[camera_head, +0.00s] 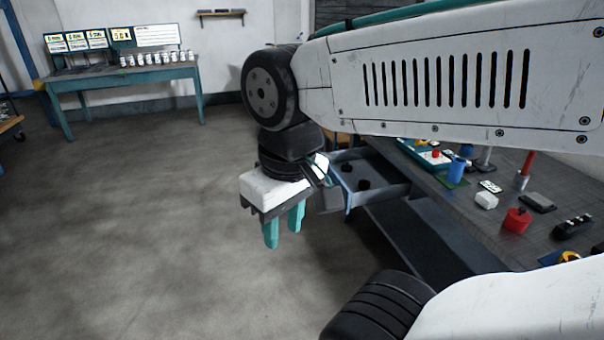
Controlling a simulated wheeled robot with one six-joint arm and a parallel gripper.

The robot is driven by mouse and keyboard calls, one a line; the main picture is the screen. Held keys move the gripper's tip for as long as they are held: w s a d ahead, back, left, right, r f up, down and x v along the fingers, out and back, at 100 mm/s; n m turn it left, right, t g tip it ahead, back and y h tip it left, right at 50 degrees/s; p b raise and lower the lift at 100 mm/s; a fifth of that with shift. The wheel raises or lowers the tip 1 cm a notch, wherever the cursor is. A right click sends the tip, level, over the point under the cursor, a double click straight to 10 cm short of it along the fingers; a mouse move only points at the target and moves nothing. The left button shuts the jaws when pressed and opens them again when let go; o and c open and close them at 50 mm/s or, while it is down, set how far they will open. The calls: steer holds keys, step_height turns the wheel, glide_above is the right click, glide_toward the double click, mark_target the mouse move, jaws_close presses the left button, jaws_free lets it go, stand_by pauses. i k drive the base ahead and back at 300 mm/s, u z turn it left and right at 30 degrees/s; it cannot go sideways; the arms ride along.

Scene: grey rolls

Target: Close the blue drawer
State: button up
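The blue drawer (380,192) sticks out from under the workbench on the right. It is open, with its blue front edge facing left and two small dark objects inside. My gripper (284,228) hangs just left of the drawer front, with its teal fingers pointing down. The fingers are apart with nothing visible between them. They appear clear of the drawer, but I cannot tell the exact distance. Part of the drawer front is hidden behind my gripper's wrist.
The workbench (455,205) carries a blue cup (457,169), a red object (517,219), a white block (486,200) and other small items. A teal table (130,78) with several white containers stands at the far wall. The floor (130,210) on the left is clear.

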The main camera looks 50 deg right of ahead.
mark_target(387, 182)
steer(key=z, duration=0.4)
steer(key=i, duration=1.1)
steer(key=z, duration=0.65)
